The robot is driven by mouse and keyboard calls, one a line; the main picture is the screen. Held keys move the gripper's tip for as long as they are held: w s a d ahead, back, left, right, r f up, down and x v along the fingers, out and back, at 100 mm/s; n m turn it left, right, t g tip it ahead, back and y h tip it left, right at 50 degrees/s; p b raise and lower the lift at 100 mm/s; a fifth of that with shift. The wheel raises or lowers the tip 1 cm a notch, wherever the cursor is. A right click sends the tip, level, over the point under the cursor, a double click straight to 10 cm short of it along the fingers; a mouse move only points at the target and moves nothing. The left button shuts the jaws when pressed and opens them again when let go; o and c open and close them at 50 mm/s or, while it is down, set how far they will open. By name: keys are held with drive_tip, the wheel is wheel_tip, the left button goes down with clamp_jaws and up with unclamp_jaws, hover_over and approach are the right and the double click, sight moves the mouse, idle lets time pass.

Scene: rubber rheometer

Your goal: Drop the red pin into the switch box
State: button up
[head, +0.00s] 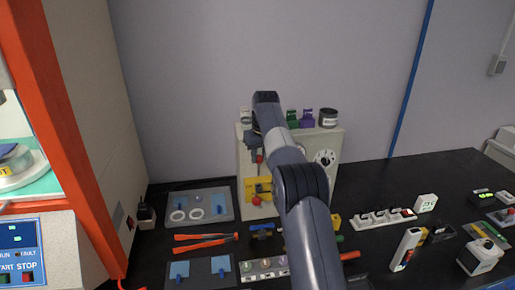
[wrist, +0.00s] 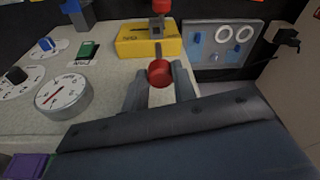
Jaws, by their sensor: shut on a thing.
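My gripper (wrist: 160,82) is shut on the red pin (wrist: 160,73), whose round red head shows between the two fingers in the wrist view. In the head view the red pin (head: 259,158) is a small red spot under the gripper (head: 257,148). It is in front of the pale beige box with a dial, which I take for the switch box (head: 330,140). A yellow slotted block (head: 258,184) is on that box's front, just below the pin; it also shows in the wrist view (wrist: 135,46). Whether the pin touches anything is not clear.
A red knob (wrist: 161,6) sits beyond the yellow block. A grey tray with white rings (head: 225,205) lies to the left. Tools and a power strip (head: 386,217) crowd the black bench.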

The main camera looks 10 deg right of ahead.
sight(260, 163)
drive_tip(key=shift+r, duration=0.15)
drive_tip(key=shift+f+b, duration=0.95)
drive_tip(key=shift+f, duration=1.2)
drive_tip(key=shift+r+p, duration=0.15)
drive_tip(key=shift+p, duration=0.3)
drive_tip(key=shift+p, duration=0.55)
drive_tip(key=shift+f, duration=0.25)
